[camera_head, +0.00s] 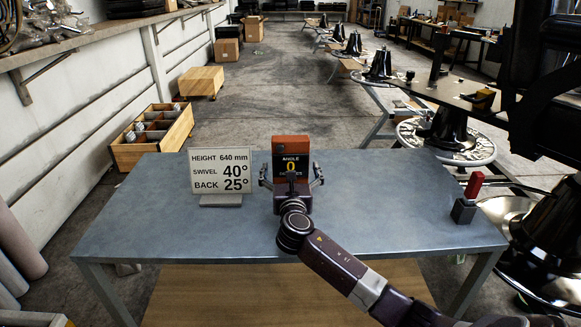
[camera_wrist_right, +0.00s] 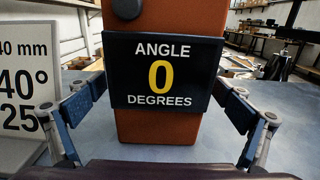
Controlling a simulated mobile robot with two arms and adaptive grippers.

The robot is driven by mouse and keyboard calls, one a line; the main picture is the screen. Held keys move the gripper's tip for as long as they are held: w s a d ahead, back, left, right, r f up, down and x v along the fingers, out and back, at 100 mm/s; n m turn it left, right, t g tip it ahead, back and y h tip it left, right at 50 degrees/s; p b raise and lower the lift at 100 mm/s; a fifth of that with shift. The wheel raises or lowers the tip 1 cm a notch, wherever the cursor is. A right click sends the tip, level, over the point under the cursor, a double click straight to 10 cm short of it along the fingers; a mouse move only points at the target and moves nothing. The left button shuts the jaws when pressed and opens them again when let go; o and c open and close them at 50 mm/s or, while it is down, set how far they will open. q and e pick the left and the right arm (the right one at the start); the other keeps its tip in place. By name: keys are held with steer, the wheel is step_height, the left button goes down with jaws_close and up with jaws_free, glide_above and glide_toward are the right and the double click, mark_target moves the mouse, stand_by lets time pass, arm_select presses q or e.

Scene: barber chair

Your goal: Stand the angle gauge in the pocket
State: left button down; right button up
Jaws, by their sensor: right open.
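The angle gauge (camera_head: 291,143) is an orange block with a black panel reading "ANGLE 0 DEGREES". It stands upright at the middle of the grey table (camera_head: 370,215). The gauge also fills the middle of the right wrist view (camera_wrist_right: 160,125). My right gripper (camera_head: 291,172) is open, with one finger on each side of the gauge. In the right wrist view, gaps show between the fingers and the gauge. My arm hides the gauge's lower part in the head view. I cannot make out a pocket. My left gripper is not in view.
A white sign (camera_head: 220,172) reading height 640 mm, swivel 40°, back 25° stands close left of the gauge. A small grey block with a red top (camera_head: 466,205) stands at the table's right edge. The table's left and right parts are mostly clear.

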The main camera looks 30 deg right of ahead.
steer(key=shift+c, duration=0.4)
steer(key=c, duration=1.3)
steer(key=shift+c, duration=0.9)
steer(key=shift+r, duration=0.15)
